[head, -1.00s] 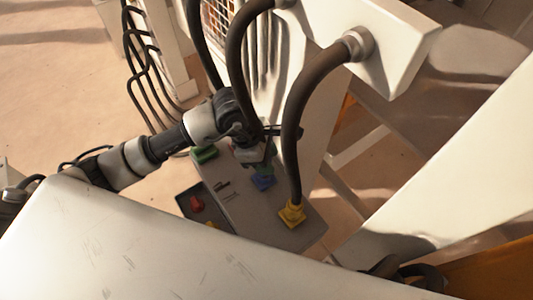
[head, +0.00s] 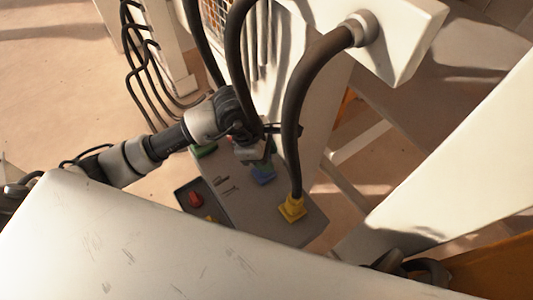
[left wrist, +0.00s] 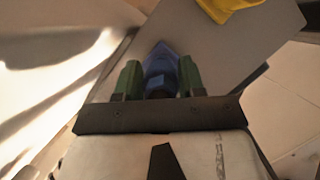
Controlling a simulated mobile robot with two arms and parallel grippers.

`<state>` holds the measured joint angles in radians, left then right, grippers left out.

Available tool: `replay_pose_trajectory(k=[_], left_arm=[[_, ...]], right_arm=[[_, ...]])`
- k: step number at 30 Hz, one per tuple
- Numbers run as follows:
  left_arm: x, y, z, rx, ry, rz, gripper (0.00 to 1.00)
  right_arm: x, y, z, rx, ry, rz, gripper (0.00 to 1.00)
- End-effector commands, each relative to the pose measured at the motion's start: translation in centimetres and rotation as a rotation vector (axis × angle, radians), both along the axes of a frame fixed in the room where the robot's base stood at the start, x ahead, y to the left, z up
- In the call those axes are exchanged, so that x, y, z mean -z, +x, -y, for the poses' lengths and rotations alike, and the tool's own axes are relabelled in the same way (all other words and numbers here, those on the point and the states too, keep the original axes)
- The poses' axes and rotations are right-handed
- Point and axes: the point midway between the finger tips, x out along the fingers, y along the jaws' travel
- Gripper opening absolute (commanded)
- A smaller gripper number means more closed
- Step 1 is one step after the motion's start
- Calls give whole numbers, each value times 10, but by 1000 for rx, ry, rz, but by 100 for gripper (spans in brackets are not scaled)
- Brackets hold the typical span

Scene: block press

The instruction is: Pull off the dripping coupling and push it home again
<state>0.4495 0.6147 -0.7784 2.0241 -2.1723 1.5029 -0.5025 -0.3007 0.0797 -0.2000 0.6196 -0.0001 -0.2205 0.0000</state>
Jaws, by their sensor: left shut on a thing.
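A blue coupling (head: 264,174) is on the grey panel (head: 275,230), between a green coupling (head: 205,150) and a yellow coupling (head: 292,208). My left gripper (head: 257,160) reaches over the panel from the left. In the left wrist view its two green fingers (left wrist: 160,80) are shut on the blue coupling (left wrist: 164,62), one on each side. Whether the coupling is fully seated cannot be told. The yellow coupling (left wrist: 228,8) also shows at the top there. I see no drip. My right gripper is not recognisable in view.
A thick dark hose (head: 303,90) arches from a white beam (head: 400,45) to the yellow coupling. Other dark hoses hang close to my left gripper. A red knob (head: 196,199) is on a dark box at the panel's left. A scratched pale surface (head: 150,245) fills the lower left.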

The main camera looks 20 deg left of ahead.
Motion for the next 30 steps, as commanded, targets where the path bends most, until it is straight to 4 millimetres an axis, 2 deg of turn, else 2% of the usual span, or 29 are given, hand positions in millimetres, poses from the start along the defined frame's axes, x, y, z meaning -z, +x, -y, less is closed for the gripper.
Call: replay_pose_trajectory(k=[30], left_arm=[[1,0,0,1,-5,2,15]], right_arm=[[9,1,0,0,0,2,68]])
